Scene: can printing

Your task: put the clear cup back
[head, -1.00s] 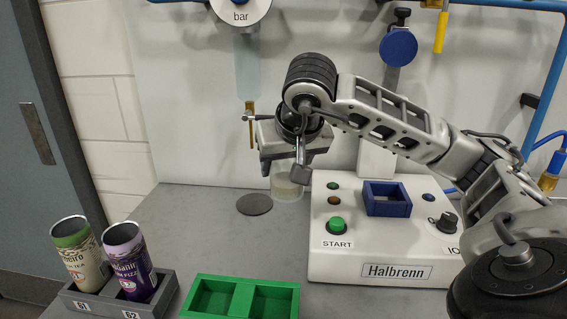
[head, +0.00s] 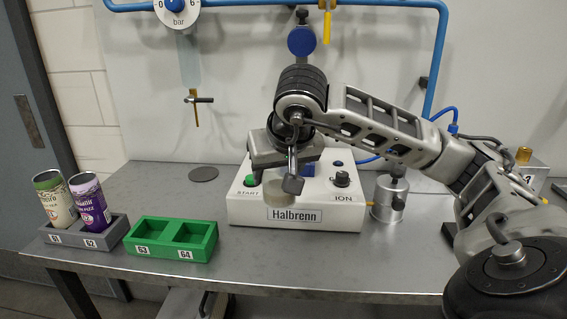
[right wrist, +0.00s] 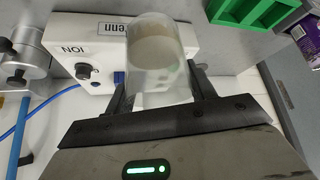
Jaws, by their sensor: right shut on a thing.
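The clear cup (right wrist: 157,55) is held upright-side unclear between the two fingers of my right gripper (right wrist: 160,98) in the right wrist view. In the head view the cup (head: 279,190) shows faintly below my right gripper (head: 281,172), in front of the white Halbrenn machine (head: 345,212). The machine's front panel shows through the cup. A dark round disc (head: 204,174) lies bare on the bench, left of the machine. My left gripper is not in view.
Two printed cans, one green-topped (head: 53,200) and one purple (head: 89,203), stand tilted in a grey holder (head: 75,240) at the left. An empty green two-slot holder (head: 170,255) is beside it. A metal cylinder (head: 389,198) stands right of the machine.

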